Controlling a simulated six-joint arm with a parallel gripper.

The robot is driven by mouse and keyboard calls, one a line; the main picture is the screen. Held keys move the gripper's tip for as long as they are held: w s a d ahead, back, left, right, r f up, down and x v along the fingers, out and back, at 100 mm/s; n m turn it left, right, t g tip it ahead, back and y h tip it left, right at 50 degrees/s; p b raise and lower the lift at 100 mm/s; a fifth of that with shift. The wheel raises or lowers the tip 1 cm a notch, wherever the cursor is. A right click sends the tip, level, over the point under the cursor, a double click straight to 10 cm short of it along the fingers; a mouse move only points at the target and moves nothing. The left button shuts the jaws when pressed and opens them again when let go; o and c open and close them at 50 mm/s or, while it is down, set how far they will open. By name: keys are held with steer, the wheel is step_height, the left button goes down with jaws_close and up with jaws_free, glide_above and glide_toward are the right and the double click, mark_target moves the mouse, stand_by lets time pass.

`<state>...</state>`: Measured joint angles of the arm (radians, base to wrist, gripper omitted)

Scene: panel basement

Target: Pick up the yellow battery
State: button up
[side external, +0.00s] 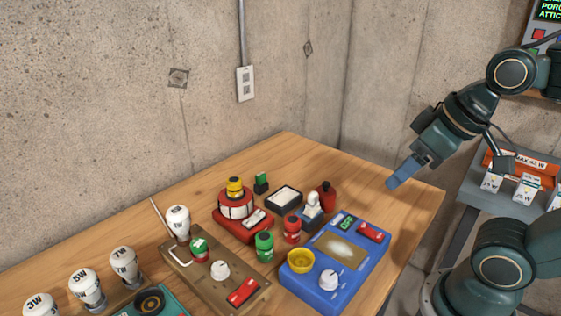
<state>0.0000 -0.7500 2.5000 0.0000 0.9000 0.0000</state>
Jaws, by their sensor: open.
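A small yellow cylinder (235,187), which looks like the yellow battery, shows at the top of a red and white device (237,207) near the middle of the table. I cannot tell whether it sits on the device or just behind it. My gripper (401,174) is open and empty, with blue fingers pointing down-left. It hangs in the air over the right part of the table, well to the right of the yellow cylinder and apart from everything.
A blue box (372,262) with a yellow cup (300,260) stands on the wooden table (385,205). A black tray (283,198) lies behind. Bulbs (84,287) stand at front left. The back right table is clear.

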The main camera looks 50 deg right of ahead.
steer(key=w+a+r+m+g, duration=0.15)
steer(key=w+r+m, duration=0.3)
steer(key=w, duration=0.45)
steer(key=m+g, duration=0.4)
steer(key=m, duration=0.8)
glide_above(235, 179)
step_height(235, 179, down, 5)
steer(key=shift+r, duration=0.1)
steer(key=shift+f, duration=4.3)
steer(key=shift+f, duration=0.1)
